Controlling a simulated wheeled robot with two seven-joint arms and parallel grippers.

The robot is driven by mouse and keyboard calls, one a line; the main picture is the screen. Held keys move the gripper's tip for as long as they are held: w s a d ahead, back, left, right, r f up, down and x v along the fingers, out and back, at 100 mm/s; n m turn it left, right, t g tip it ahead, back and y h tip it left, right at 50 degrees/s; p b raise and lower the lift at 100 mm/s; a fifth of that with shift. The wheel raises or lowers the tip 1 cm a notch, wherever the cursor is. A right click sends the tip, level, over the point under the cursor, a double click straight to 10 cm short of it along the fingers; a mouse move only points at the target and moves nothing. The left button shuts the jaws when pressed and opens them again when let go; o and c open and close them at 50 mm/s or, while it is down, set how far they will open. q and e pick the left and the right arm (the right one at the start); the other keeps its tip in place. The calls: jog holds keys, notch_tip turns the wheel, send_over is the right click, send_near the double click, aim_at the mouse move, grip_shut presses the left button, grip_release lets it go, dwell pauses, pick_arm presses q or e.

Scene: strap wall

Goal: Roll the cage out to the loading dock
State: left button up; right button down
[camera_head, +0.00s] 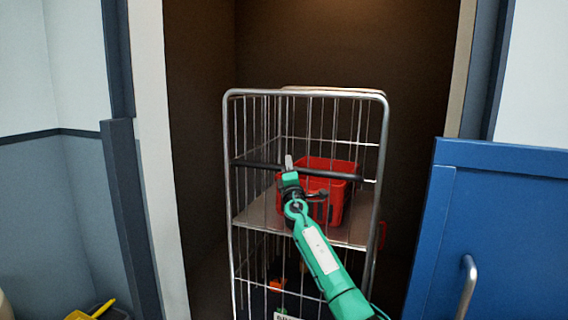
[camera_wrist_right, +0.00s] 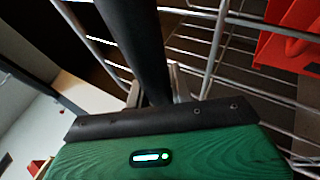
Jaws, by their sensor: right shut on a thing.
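The wire roll cage (camera_head: 232,200) stands upright in the dark doorway in the head view, with its black push bar (camera_head: 335,176) across the near side. My right gripper (camera_head: 289,170) is shut on the push bar, left of its middle. In the right wrist view the black bar (camera_wrist_right: 138,45) runs up from the green gripper body, with the cage wires (camera_wrist_right: 217,45) behind it. A red crate (camera_head: 345,195) sits on the cage's shelf (camera_head: 350,234); part of it shows in the wrist view (camera_wrist_right: 290,40). My left gripper is not in view. The cage's wheels are out of frame.
A pale door post (camera_head: 153,150) stands left of the cage and another (camera_head: 461,70) right of it. A blue door panel with a metal handle (camera_head: 468,285) is at the right. A yellow-handled item (camera_head: 90,312) is at the lower left.

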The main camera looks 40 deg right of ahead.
jog(key=c, duration=1.4)
grip_release()
jog(key=shift+s+d+r, duration=0.1)
jog(key=shift+d+r, duration=0.1)
jog(key=shift+r, duration=0.35)
jog(key=shift+o, duration=0.8)
jog(key=shift+a+r, duration=0.1)
jog(key=shift+a, duration=0.1)
jog(key=shift+a+f, duration=0.15)
jog(key=shift+f, duration=0.35)
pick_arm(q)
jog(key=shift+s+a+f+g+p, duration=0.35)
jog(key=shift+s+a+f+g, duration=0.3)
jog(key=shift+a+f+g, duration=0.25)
pick_arm(e)
jog(key=v, duration=1.3)
jog(key=shift+s, duration=0.15)
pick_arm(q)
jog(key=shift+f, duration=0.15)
